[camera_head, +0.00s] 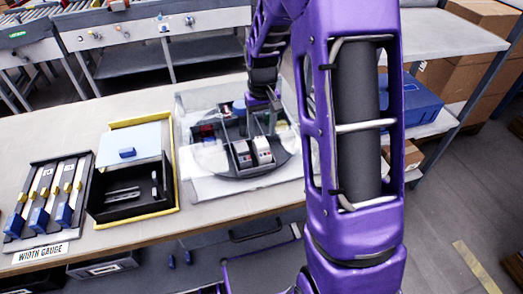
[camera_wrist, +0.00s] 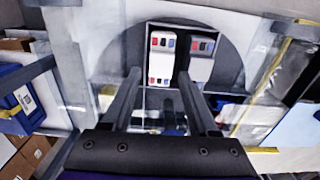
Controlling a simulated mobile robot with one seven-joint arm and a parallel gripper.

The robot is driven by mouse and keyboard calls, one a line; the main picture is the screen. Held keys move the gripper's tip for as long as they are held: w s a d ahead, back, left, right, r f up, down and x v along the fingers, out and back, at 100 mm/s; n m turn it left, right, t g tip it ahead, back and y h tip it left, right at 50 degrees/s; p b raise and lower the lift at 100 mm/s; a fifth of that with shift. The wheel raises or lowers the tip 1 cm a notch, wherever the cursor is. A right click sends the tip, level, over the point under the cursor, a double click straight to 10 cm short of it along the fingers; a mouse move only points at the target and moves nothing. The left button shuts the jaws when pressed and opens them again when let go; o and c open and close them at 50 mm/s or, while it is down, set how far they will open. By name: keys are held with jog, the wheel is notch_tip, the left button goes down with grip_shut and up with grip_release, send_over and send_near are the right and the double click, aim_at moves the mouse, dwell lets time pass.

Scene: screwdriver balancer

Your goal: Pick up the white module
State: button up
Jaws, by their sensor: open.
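Two pale modules with small red and blue marks sit side by side on a dark round plate (camera_head: 233,172) inside a clear-walled box. In the wrist view the white module (camera_wrist: 160,52) is at centre, and the second, greyer module (camera_wrist: 202,58) is to its right. In the head view they appear as one module (camera_head: 242,155) and another module (camera_head: 262,150); I cannot tell which is which there. My gripper (camera_wrist: 159,78) is open, its fingertips apart, with the white module's lower end showing between them in the picture. I see no clear contact. In the head view my arm hides part of the box.
The box's clear walls (camera_head: 186,135) stand around the plate. To its left are a black tray (camera_head: 125,208) with a yellow border and a width gauge rack (camera_head: 45,200). A blue case (camera_head: 408,108) stands on a shelf at right. The bench front is clear.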

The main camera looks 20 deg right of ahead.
aim_at(261, 143)
jog(key=shift+a+f, duration=0.1)
jog(key=shift+f, duration=1.9)
grip_shut()
